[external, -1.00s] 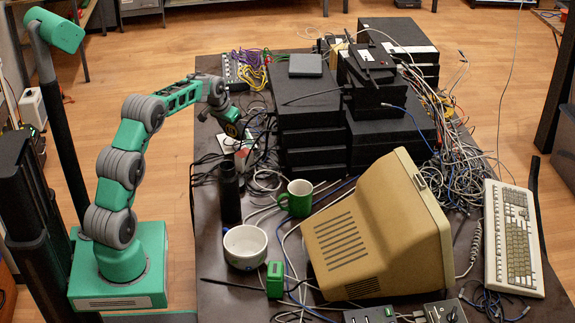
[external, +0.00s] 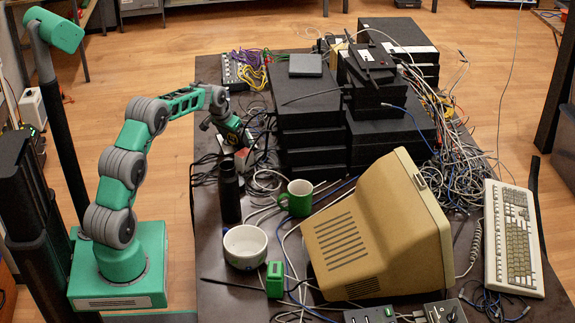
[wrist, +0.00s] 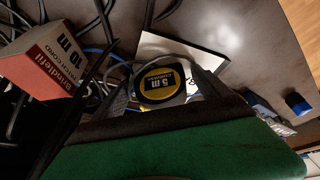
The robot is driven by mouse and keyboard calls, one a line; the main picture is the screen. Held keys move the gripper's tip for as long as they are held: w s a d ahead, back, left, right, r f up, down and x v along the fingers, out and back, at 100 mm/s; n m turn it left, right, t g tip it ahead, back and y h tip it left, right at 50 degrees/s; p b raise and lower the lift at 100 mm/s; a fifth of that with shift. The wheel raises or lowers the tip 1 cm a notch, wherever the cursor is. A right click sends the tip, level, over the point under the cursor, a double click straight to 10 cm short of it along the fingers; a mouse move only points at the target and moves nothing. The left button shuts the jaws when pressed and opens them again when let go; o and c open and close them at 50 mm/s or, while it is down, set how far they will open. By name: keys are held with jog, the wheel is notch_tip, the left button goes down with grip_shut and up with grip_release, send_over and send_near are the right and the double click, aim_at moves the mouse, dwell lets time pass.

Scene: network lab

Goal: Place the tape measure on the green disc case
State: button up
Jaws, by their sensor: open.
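A black tape measure (wrist: 161,84) with a yellow ring and "5 m" on its face shows in the wrist view. It lies over a white card (wrist: 205,66). My gripper (wrist: 166,78) is open, with one finger at each side of the tape measure. I cannot tell whether the fingers touch it. In the external view my gripper (external: 246,147) is low over the table's left side, and the tape measure cannot be made out there. A flat grey-green case (external: 305,65), probably the green disc case, lies on top of the left stack of black boxes, with its top bare.
A red and white cord box (wrist: 45,62) and loose cables are left of the fingers in the wrist view. A dark bottle (external: 229,192), green mug (external: 298,197) and white bowl (external: 245,247) stand in front. The black stack (external: 310,110) rises to the right.

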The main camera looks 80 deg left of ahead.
jog(key=shift+r, duration=0.3)
jog(key=v, duration=1.1)
jog(key=shift+r, duration=0.35)
